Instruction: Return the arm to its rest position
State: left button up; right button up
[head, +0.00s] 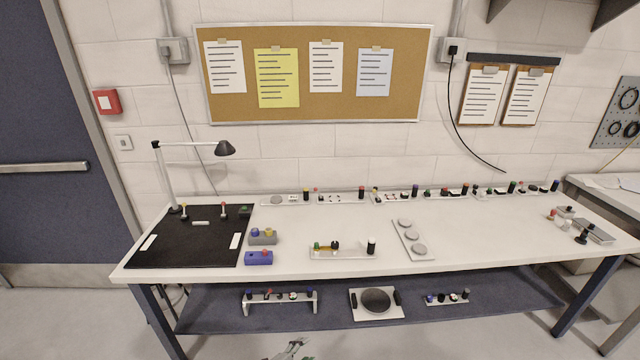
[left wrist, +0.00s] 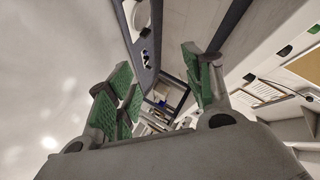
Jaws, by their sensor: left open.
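My left gripper (left wrist: 160,88) is open in the left wrist view. Its green-padded fingers stand wide apart with nothing between them. In the head view, a small grey and green piece of a gripper (head: 291,350) shows at the bottom edge, in front of the bench and apart from it. It is too cut off there to show its jaws. The white workbench (head: 340,215) spans the head view. My right gripper is not recognisable in either view.
A black mat (head: 190,245) with a desk lamp (head: 223,148) lies at the bench's left. Small fixtures, including a blue block (head: 258,258) and a white plate with discs (head: 425,255), stand on top. A lower shelf (head: 330,315) holds more. Floor in front looks clear.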

pick_arm(q)
jog(key=s+a+f+n+g+y, duration=0.25)
jog(key=s+a+f+n, duration=0.35)
jog(key=s+f, duration=0.4)
jog(key=s+a+f+n+g+y, duration=0.1)
jog(key=s+a+f+n+y, duration=0.2)
jog(key=s+a+f, duration=0.55)
jog(key=s+a+f+n+g, duration=0.2)
jog(key=s, duration=0.8)
jog(key=s+a+f+n+g+y, duration=0.1)
jog(key=s+a+f+n+g, duration=0.1)
jog(key=s, duration=0.9)
jog(key=s+a+f+n+g+y, duration=0.1)
jog(key=s+f, duration=0.3)
jog(key=s, duration=0.7)
jog(key=shift+a+f+n+g, duration=0.2)
jog(key=shift+a+n+g, duration=0.35)
jog(key=shift+n, duration=0.25)
pick_arm(e)
jog(key=s+d+f+g+h, duration=0.1)
jog(key=s+d+f+g, duration=0.2)
jog(key=s, duration=0.7)
jog(key=s+d+f+m+g+h, duration=0.1)
jog(key=s+d+f+g, duration=0.2)
jog(key=s+f, duration=0.4)
jog(key=s+d+f+g+h, duration=0.1)
jog(key=s+d+f+g, duration=0.2)
jog(key=s, duration=1.2)
jog(key=shift+d+f, duration=0.65)
jog(key=shift+f, duration=0.3)
